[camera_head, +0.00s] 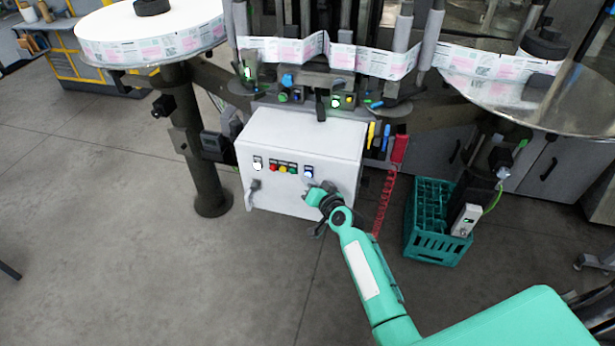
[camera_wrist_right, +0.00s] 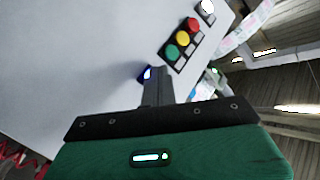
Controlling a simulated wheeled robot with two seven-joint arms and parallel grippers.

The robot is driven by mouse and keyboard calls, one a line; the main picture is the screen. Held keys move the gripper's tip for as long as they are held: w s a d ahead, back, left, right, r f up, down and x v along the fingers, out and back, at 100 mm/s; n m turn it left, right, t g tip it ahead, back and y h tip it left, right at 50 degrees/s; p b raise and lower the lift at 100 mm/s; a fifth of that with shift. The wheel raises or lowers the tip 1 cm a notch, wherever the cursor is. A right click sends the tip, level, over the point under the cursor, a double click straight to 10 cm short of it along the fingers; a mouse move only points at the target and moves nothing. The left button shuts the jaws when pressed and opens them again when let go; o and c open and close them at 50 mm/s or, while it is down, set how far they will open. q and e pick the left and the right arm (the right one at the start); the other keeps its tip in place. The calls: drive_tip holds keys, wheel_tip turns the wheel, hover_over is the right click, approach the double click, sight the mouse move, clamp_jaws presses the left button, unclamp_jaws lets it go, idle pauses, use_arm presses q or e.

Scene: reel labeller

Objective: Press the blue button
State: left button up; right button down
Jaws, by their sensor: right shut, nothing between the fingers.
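The blue button (camera_head: 308,171) is at the right end of the button row on the front of the white control box (camera_head: 270,205). In the right wrist view the blue button (camera_wrist_right: 147,73) glows right at the tip of my right gripper (camera_wrist_right: 155,75), partly hidden by its fingers. I cannot tell whether they touch. In the head view my right gripper (camera_head: 313,187) is in front of the box, just below the blue button. It is shut and empty. My left gripper is not in view.
Red (camera_wrist_right: 192,25), yellow (camera_wrist_right: 183,39) and green (camera_wrist_right: 172,51) buttons and a white one (camera_wrist_right: 207,6) sit along the same panel. A green crate (camera_head: 432,245) stands on the floor to the right, beyond a red coiled cable (camera_head: 385,200).

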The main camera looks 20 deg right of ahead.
idle(0.4)
drive_tip(key=shift+s+a+p, duration=0.35)
drive_tip(key=shift+s+a, duration=0.05)
drive_tip(key=shift+s, duration=0.35)
drive_tip(key=s+a+p, duration=0.1)
drive_tip(key=s, duration=0.1)
drive_tip(key=s+a+p, duration=0.1)
drive_tip(key=s+a, duration=0.1)
drive_tip(key=shift+d, duration=0.1)
idle(0.9)
